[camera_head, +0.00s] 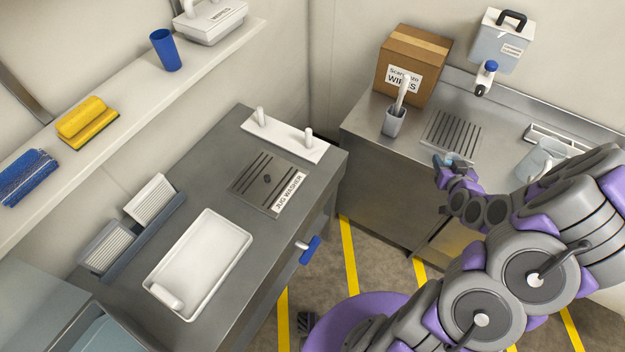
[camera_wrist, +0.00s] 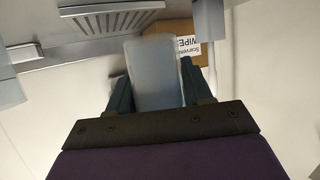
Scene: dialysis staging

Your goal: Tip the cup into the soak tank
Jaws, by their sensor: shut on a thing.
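My gripper (camera_head: 449,166) is at the front edge of the steel counter on the right, near the slatted drain. It is small in the head view, with a pale bluish thing at its fingers. In the wrist view my gripper (camera_wrist: 157,82) is shut on a pale, translucent cup (camera_wrist: 155,72), with one dark finger on each side. The cup's contents and its rim are not clear. No label marks a soak tank. A blue-grey open tub (camera_head: 105,333) is cut off at the bottom left, and a clear container (camera_head: 541,160) stands on the right counter, partly behind my arm.
The steel counter (camera_head: 375,133) bears a cardboard wipes box (camera_head: 412,62), a grey holder (camera_head: 394,122) and the slatted drain (camera_head: 452,134). The left bench carries a white tray (camera_head: 205,262) and a jug washer plate (camera_head: 265,184). A blue cup (camera_head: 165,50) stands on the shelf.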

